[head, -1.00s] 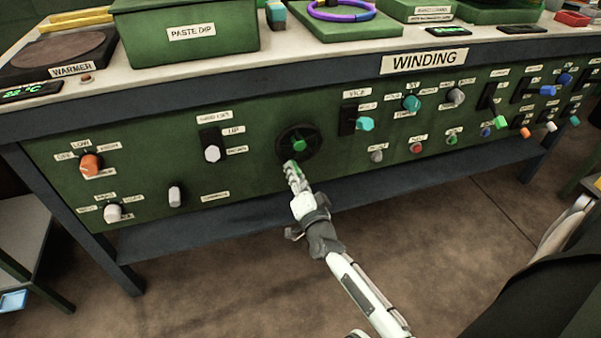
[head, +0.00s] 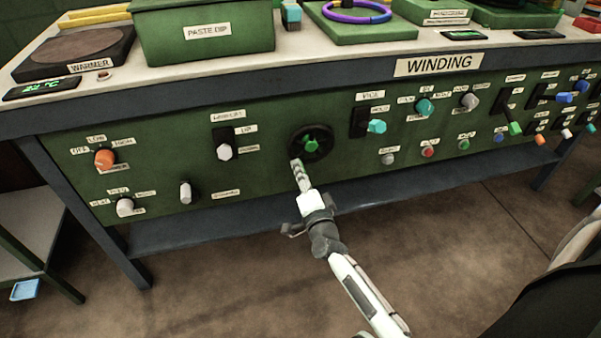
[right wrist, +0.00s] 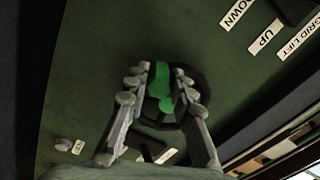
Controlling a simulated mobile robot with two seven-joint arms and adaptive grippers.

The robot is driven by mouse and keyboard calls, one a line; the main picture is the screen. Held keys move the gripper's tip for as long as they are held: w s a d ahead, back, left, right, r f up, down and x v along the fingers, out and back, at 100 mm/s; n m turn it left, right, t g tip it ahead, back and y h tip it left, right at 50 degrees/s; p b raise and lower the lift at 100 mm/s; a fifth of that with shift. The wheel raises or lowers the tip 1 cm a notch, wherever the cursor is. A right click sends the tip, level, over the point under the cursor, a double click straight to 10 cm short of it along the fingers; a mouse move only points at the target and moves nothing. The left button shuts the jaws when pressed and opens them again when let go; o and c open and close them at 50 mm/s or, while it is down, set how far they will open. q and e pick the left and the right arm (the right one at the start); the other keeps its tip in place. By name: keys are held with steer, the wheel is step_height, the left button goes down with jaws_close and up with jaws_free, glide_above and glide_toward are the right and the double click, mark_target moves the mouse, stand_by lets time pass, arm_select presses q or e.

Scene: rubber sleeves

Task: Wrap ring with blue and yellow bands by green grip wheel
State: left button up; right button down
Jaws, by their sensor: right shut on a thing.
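The green grip wheel is a dark round wheel (head: 325,138) with a green hub on the front panel, under the bench top. My right gripper (head: 297,166) is at the wheel's lower left edge. In the right wrist view its two fingers (right wrist: 160,88) are on either side of the green grip (right wrist: 165,104) and shut on it, with the dark wheel behind. The purple-blue ring (head: 345,17) lies on a green plate (head: 360,35) on the bench top above, cut by the picture's top edge. Its bands are hard to tell apart. My left gripper is out of view.
Knobs and switches crowd the panel around the wheel, including a white knob (head: 224,152) to its left and a teal one (head: 377,126) to its right. A lower shelf (head: 220,230) runs beneath. The floor in front is clear.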

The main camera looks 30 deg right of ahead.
steer(key=c, duration=1.3)
jaws_free()
steer(key=v, duration=0.7)
steer(key=shift+s, duration=0.3)
